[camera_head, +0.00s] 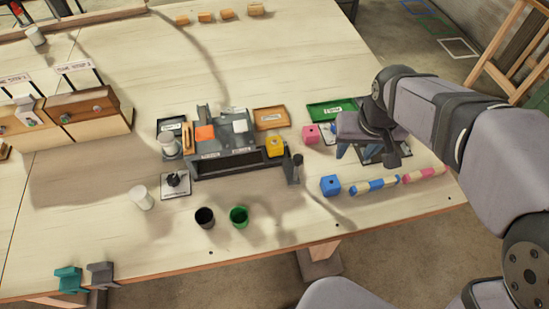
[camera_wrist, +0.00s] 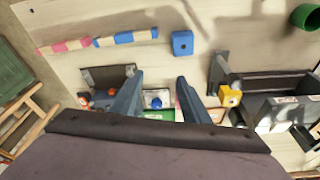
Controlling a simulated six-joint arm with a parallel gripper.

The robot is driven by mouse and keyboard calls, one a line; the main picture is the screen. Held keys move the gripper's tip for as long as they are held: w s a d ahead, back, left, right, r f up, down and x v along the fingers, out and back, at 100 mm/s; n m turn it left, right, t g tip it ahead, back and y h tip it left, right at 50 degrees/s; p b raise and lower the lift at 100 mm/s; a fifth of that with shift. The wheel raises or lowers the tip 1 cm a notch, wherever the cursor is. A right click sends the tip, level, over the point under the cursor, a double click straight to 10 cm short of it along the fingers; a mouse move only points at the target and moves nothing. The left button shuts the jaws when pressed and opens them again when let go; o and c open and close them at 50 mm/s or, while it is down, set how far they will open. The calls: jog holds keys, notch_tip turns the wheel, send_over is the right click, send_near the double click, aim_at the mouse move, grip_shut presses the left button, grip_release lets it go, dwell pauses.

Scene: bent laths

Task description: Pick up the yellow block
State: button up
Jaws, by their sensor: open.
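The yellow block (camera_head: 275,146) has a dark round hole and stands at the right end of a dark grey holder (camera_head: 238,160) in the head view. In the wrist view the yellow block (camera_wrist: 229,96) lies to the right of my right finger, outside the jaws. My gripper (camera_wrist: 160,80) is open, and nothing shows gripped between its fingers. In the head view the gripper is at the right of the table, to the right of the yellow block and apart from it, partly hidden by my arm.
A pink block (camera_head: 311,133) stands between the yellow block and my gripper. A blue block (camera_head: 330,185) and striped laths (camera_head: 373,187) lie nearer the front. A black cup (camera_head: 204,217) and a green cup (camera_head: 239,216) stand before the holder. A green tray (camera_head: 328,111) lies behind.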

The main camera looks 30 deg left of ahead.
aim_at(274, 142)
jog(key=s+a+f+n+y+b, duration=0.1)
jog(key=s+a+n+b, duration=0.1)
jog(key=a, duration=0.7)
jog(key=s+a+n+y+b, duration=0.1)
jog(key=s+a+n+b, duration=0.15)
jog(key=a, duration=0.75)
jog(key=shift+m+t, duration=0.3)
jog(key=shift+m, duration=0.15)
jog(key=shift+d+p+x, duration=0.2)
jog(key=shift+p+x, duration=0.05)
jog(key=shift+x, duration=0.95)
jog(key=shift+d+p+x, duration=0.15)
jog(key=shift+p+x, duration=0.05)
jog(key=shift+x, duration=1.05)
jog(key=shift+d+p+x, duration=0.2)
jog(key=shift+p+x, duration=0.05)
jog(key=shift+x, duration=0.95)
jog(key=shift+f, duration=0.2)
jog(key=shift+c, duration=0.3)
jog(key=c, duration=0.8)
